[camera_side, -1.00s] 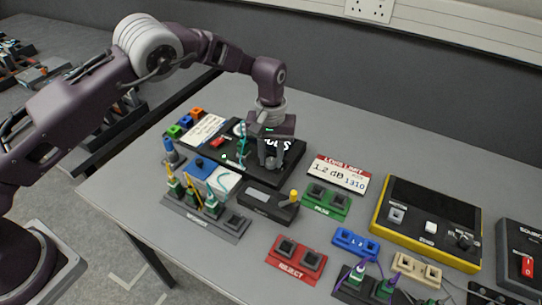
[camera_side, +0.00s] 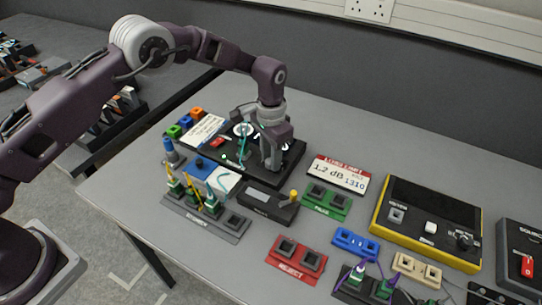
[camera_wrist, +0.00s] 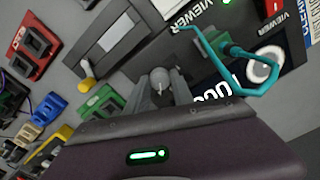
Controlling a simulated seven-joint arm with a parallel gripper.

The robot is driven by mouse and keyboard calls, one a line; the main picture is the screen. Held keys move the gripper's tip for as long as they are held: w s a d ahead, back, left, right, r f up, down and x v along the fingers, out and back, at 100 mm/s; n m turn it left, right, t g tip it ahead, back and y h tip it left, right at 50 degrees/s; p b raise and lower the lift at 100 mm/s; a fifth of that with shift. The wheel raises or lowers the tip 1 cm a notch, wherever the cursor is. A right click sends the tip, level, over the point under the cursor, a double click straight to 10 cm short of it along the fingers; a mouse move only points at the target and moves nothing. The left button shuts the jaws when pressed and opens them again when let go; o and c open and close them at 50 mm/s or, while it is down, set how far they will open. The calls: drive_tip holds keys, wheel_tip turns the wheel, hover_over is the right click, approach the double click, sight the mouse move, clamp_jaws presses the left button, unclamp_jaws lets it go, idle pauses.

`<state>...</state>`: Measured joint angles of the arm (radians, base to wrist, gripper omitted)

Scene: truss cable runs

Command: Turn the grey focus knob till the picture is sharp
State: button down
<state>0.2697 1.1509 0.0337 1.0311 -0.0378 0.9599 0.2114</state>
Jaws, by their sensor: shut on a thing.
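The grey focus knob (camera_wrist: 160,76) shows between my fingertips in the wrist view, beside the white "FOCUS" lettering (camera_wrist: 214,92). In the side view my fingers hide most of it. My gripper (camera_side: 271,164) points down at the right part of the black viewer (camera_side: 291,164) and is shut on the knob; it also shows in the wrist view (camera_wrist: 160,88). The viewer's round picture (camera_wrist: 264,71) is a pale disc with a darker centre. A teal cable crosses near it, and I cannot tell how sharp it is.
The teal cable (camera_wrist: 238,88) loops close beside my fingers. A grey box with a yellow knob (camera_side: 268,203) stands in front of the viewer. A green holder (camera_side: 326,201) and a loss limit card (camera_side: 338,176) lie to the right.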

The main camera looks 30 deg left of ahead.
drive_tip(key=shift+m, duration=0.5)
drive_tip(key=c, duration=1.1)
unclamp_jaws()
drive_tip(key=shift+r, duration=0.1)
wheel_tip(320, 180, up, 7)
drive_tip(key=shift+f, duration=0.1)
